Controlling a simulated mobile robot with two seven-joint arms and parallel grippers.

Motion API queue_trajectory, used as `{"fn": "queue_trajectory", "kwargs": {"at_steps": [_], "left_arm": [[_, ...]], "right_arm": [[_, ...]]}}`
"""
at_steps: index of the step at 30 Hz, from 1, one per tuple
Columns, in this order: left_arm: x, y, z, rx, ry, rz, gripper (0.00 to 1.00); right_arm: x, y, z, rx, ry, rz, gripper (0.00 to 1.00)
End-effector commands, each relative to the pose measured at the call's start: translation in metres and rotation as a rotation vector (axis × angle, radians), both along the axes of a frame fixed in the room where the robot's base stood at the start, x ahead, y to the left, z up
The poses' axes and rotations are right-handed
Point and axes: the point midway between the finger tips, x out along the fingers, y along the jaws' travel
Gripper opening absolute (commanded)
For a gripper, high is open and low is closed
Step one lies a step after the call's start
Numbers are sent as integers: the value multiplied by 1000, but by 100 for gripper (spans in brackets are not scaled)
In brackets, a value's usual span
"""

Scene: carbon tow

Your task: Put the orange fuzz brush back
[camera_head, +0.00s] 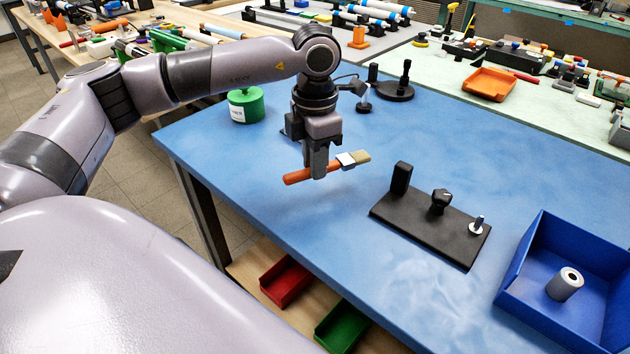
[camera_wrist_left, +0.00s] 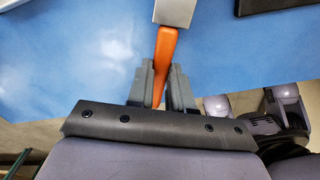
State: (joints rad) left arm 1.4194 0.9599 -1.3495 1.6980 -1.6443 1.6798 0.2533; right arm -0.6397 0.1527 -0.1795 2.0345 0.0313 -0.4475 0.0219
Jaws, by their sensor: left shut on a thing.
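The orange fuzz brush (camera_head: 298,176) has an orange handle, a silver band and pale bristles. My left gripper (camera_head: 319,174) is shut on its handle, and the brush lies roughly level, bristles to the right, over the left part of the blue table. I cannot tell exactly how high it is above the table. In the left wrist view the handle (camera_wrist_left: 163,60) runs between the two fingers (camera_wrist_left: 160,95), with the silver band at the top edge. My right gripper is not in view.
A black fixture (camera_head: 425,225) with posts stands right of the brush on the blue table (camera_head: 400,300). A blue bin (camera_head: 520,295) holds a grey cylinder (camera_head: 565,284). A green pot (camera_head: 246,105) and a black stand (camera_head: 397,90) are behind. The table between brush and fixture is clear.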

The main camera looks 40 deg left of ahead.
Motion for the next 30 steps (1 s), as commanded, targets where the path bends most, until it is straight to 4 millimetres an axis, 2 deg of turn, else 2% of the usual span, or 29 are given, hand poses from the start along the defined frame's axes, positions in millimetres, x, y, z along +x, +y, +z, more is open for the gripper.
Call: {"fn": "queue_trajectory", "kwargs": {"at_steps": [12, 24, 25, 27, 30], "left_arm": [[0, 0, -48, 0, -1, 1, 0], [0, 0, -54, 0, -1, 1, 0], [0, 0, -54, 0, -1, 1, 23], [0, 0, -52, 0, -1, 1, 46], [0, 0, -52, 0, -1, 1, 46]], "right_arm": [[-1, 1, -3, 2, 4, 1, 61], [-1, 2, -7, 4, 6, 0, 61], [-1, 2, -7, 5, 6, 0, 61], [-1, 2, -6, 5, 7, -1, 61], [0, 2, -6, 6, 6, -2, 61]]}}
